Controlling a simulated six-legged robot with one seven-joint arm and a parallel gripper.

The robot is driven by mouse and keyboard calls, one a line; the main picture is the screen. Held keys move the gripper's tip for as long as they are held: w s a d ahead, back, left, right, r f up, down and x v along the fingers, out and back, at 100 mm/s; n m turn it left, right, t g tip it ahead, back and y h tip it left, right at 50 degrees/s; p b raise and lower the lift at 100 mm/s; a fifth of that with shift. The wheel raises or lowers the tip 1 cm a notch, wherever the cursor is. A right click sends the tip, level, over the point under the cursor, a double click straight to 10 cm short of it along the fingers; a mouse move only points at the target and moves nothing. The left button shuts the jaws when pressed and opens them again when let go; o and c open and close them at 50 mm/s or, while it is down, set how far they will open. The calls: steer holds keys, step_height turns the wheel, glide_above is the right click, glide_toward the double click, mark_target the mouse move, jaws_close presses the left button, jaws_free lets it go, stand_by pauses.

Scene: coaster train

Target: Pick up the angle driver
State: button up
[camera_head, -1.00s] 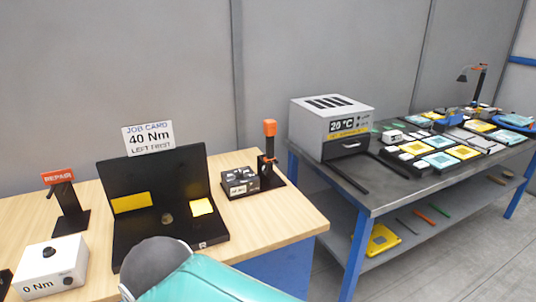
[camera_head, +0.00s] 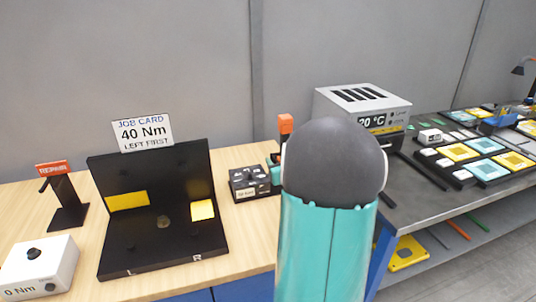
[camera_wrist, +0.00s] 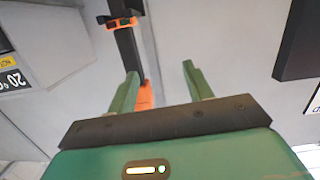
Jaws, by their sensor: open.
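The angle driver (camera_head: 285,130), with an orange top and dark body, stands upright at the right end of the wooden bench. In the head view my arm hides much of it. In the wrist view its black body (camera_wrist: 128,50) and orange end appear inverted. My gripper (camera_wrist: 160,70) is open, with two green fingers apart. The orange end shows between them, close beside the left finger; I cannot tell whether they touch. In the head view a small teal part of my gripper shows beside the driver.
A black box with dials (camera_head: 250,183) stands left of the driver. An open black case (camera_head: 165,245) and a job card (camera_head: 142,133) are further left. A grey oven-like unit (camera_head: 350,100) stands on the blue-legged table to the right. Bare bench lies in front of the dial box.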

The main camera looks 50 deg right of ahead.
steer(key=s+d+f+t, duration=0.2)
steer(key=s+d, duration=0.2)
steer(key=d, duration=0.1)
steer(key=x, duration=1.3)
steer(key=shift+m+h, duration=0.3)
steer(key=shift+h, duration=0.1)
steer(key=shift+w+r, duration=0.1)
steer(key=shift+r, duration=0.05)
jaws_close()
stand_by(0.3)
steer(key=shift+r, duration=0.2)
